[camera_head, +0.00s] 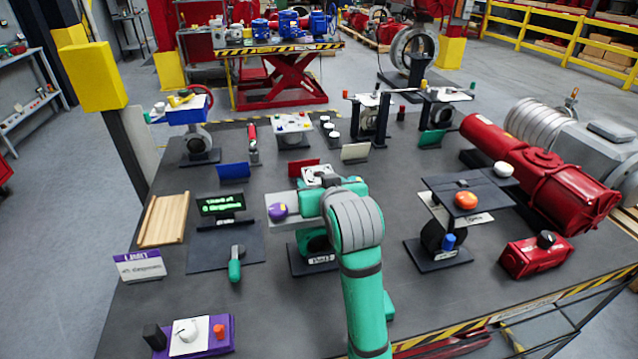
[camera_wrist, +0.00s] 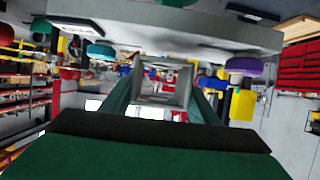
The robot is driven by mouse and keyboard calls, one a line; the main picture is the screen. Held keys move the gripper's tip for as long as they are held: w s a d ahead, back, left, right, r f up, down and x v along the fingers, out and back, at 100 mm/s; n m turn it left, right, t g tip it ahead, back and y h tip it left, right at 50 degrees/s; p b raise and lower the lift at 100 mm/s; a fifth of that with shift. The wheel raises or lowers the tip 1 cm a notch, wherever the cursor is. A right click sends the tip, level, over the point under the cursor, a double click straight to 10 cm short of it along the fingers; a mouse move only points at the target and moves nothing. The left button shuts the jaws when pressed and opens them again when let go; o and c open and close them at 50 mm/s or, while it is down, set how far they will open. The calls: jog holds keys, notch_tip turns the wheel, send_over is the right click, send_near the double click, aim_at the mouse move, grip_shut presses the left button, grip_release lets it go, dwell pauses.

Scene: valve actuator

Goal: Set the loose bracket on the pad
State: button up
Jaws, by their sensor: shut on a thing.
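The loose bracket, a pale grey piece with openings (camera_head: 320,176), shows just beyond my arm's end in the head view. In the wrist view the grey bracket (camera_wrist: 163,98) sits between the two fingers of my gripper (camera_wrist: 162,78), which is shut on it. A light grey plate (camera_head: 300,222), seemingly the pad, is on a small valve stand beside and partly behind my wrist. A purple knob (camera_head: 278,210) is on its left end. In the wrist view the plate (camera_wrist: 165,25) spans the top, upside down. I cannot tell whether the bracket touches it.
A dark-topped stand with an orange knob (camera_head: 466,200) is to the right, near a red actuator (camera_head: 560,185). A lit green display (camera_head: 222,203) and a green-handled tool (camera_head: 235,265) are to the left.

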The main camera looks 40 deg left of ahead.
jog(key=shift+f, duration=0.25)
jog(key=shift+f, duration=0.1)
jog(key=shift+s+f, duration=0.1)
jog(key=shift+f, duration=0.2)
jog(key=shift+f, duration=0.4)
jog(key=o, duration=1.5)
jog(key=v, duration=1)
jog(key=shift+s+d+r, duration=0.2)
jog(key=shift+d, duration=0.05)
